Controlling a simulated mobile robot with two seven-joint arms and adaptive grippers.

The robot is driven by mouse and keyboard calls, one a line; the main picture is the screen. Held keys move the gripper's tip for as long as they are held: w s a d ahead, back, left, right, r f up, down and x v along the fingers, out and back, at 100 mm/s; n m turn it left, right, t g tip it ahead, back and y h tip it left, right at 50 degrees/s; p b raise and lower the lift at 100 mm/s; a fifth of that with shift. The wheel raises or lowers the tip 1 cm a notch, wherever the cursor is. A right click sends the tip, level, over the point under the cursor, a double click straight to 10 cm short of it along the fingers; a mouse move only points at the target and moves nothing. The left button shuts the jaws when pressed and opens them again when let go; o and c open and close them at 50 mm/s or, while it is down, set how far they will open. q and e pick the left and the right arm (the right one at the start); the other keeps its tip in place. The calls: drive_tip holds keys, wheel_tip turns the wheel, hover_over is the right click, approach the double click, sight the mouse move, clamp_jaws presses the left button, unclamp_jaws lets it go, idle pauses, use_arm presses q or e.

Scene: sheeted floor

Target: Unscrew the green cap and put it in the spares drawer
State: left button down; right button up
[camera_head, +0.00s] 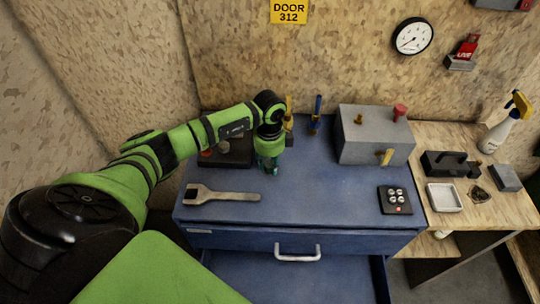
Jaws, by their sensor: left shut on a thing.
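My left gripper (268,168) points down over the back left of the blue bench top. Its fingers are closed on a small teal-green piece, which looks like the green cap and is mostly hidden by them. I cannot tell whether it is still on a thread. I cannot read which drawer is the spares drawer. My right gripper is out of view.
A wrench (222,195) lies at the bench's front left. A dark box (226,150) stands beside my gripper. A grey box (372,138) with a red knob stands back right, and a button pad (395,200) front right. The bench's middle is clear. A wooden side table (455,220) holds small items.

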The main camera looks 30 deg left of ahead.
use_arm(q)
drive_tip(key=c, duration=0.8)
unclamp_jaws()
drive_tip(key=shift+c, duration=0.8)
